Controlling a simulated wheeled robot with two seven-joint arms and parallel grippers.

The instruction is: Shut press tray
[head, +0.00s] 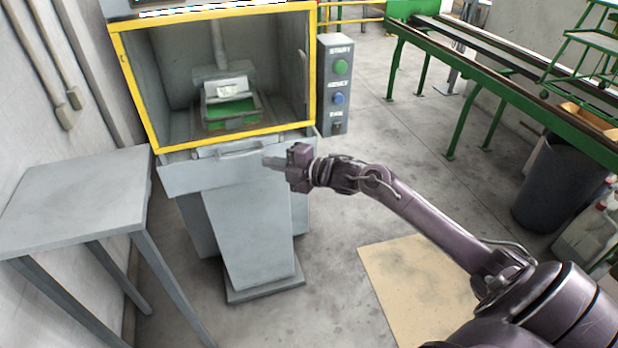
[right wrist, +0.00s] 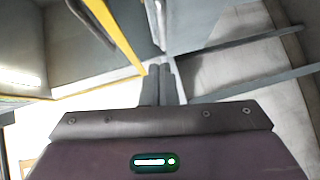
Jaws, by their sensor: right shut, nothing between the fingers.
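The press tray (head: 210,177) is a grey drawer with a wide front panel and a bar handle, low on the press below the yellow-framed opening. Its front stands out a little from the press body. My right gripper (head: 268,162) is at the right part of the tray front, near the handle's right end, with its fingers pointing left. I cannot tell whether it touches the panel. It is shut and empty; its closed fingers also show in the right wrist view (right wrist: 161,80). My left gripper is not in view.
The press's yellow frame (head: 313,60) surrounds an opening with a press head and a green piece (head: 230,108) inside. A button box (head: 337,85) stands at its right. A grey table (head: 75,200) is at left. A tan mat (head: 415,285) lies on the floor under my right arm.

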